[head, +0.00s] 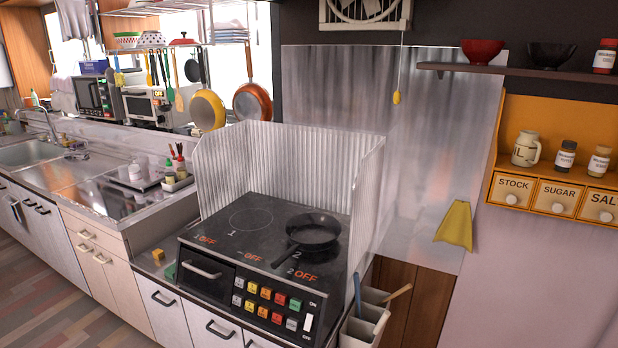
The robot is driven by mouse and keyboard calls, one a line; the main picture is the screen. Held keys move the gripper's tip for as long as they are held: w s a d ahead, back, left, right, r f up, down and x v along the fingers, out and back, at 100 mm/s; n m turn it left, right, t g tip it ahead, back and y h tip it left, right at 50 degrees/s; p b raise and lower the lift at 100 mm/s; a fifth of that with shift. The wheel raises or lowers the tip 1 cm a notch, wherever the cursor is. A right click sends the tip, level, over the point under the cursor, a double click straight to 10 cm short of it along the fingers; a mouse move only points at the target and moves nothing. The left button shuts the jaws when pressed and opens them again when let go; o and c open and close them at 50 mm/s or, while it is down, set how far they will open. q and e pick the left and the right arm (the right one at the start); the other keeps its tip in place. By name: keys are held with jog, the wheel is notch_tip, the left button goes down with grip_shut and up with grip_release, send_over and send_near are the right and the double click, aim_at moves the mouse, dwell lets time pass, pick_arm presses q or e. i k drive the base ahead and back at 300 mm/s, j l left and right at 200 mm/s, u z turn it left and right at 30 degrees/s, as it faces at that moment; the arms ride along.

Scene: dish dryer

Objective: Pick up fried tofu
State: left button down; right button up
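A small orange-yellow block (158,255) sits on the narrow counter strip left of the stove. It may be the fried tofu, but it is too small to tell. A green item (170,271) lies just in front of it, close to the stove's side. Neither of my grippers shows in the head view.
A black frying pan (313,231) sits on the stove (241,243), which has a corrugated metal guard (291,166) around its back. A sink counter (92,201) runs left, with a tray of bottles (147,180). Wooden floor (60,310) is clear at lower left.

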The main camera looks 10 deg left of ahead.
aim_at(158, 254)
jog(key=u, duration=0.55)
jog(key=i+j+u, duration=0.1)
jog(key=u, duration=0.3)
jog(key=i+j+u, duration=0.1)
jog(key=u, duration=0.3)
jog(key=i+j+u, duration=0.1)
jog(key=u, duration=0.3)
jog(key=i+u, duration=0.15)
jog(key=u, duration=0.25)
jog(key=i, duration=3.6)
jog(key=i+j+z, duration=0.2)
jog(key=i, duration=0.3)
jog(key=i+z, duration=0.15)
jog(key=i, duration=0.3)
jog(key=i+j+z, duration=0.2)
jog(key=i, duration=0.3)
jog(key=z, duration=3.95)
